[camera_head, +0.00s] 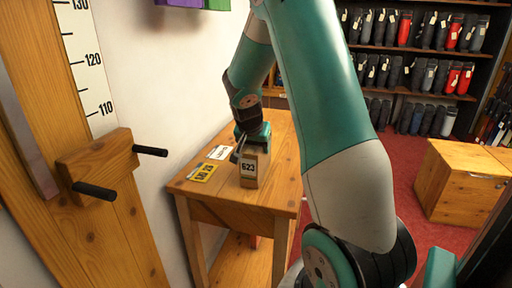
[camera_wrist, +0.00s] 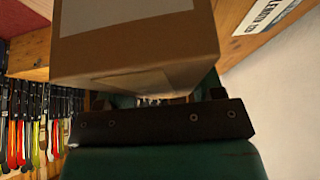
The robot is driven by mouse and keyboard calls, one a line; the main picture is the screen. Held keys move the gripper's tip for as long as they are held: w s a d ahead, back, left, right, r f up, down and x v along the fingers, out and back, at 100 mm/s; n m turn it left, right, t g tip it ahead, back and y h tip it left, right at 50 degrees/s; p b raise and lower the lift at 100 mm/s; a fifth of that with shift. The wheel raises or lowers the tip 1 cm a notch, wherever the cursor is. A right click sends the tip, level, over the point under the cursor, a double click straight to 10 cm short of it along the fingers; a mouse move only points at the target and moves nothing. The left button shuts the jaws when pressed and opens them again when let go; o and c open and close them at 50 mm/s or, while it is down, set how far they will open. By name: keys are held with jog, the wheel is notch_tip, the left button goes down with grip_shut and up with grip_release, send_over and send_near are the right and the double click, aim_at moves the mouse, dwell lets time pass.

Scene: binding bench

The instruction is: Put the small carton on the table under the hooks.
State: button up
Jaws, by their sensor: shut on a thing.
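In the wrist view the carton (camera_wrist: 135,45) fills the upper middle, close in front of the dark gripper bar. The fingertips are mostly hidden there. Two black pegs (camera_head: 95,191) stick out from a wooden block at the left; I cannot tell if these are the hooks.
A yellow card (camera_head: 203,173) and a white card (camera_head: 219,153) lie on the table left of the carton. A white wall (camera_head: 150,100) borders the table. Shelves (camera_head: 420,50) of dark and red items stand behind; a wooden cabinet (camera_head: 455,185) is at the right on red carpet.

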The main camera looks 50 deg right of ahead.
jog(key=shift+f, duration=0.25)
jog(key=shift+f, duration=0.15)
jog(key=o, duration=1.3)
